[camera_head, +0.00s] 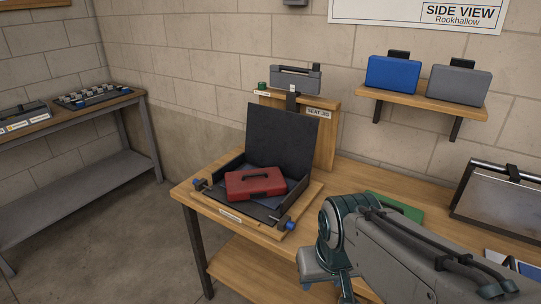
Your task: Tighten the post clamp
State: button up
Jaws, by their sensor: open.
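A wooden upright post or panel (326,142) stands at the back of the bench, with a small label on its front. A grey box-like device (291,79) with a dark handle-like bar sits at its top. A small dark fitting (292,99) shows just below the device; it may be the post clamp, but it is too small to tell whether it is tight. My arm reaches in from the lower right and bends down at a teal joint, in front of the bench.
A red case (255,183) lies in a dark open tray (262,211) with a raised black lid (283,138). Blue (391,74) and grey (459,85) cases stand on a wall shelf (420,98). A metal case (500,198) is at right. Open floor (120,240) lies left.

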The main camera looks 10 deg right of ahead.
aim_at(262, 86)
jog(key=u, duration=0.4)
jog(key=k, duration=0.55)
jog(key=u, duration=1)
jog(key=k, duration=0.8)
jog(key=u, duration=0.55)
jog(key=i, duration=2.85)
jog(key=z, duration=0.75)
jog(key=i, duration=1.45)
jog(key=z, duration=1.9)
jog(key=i, duration=1)
jog(key=z, duration=0.7)
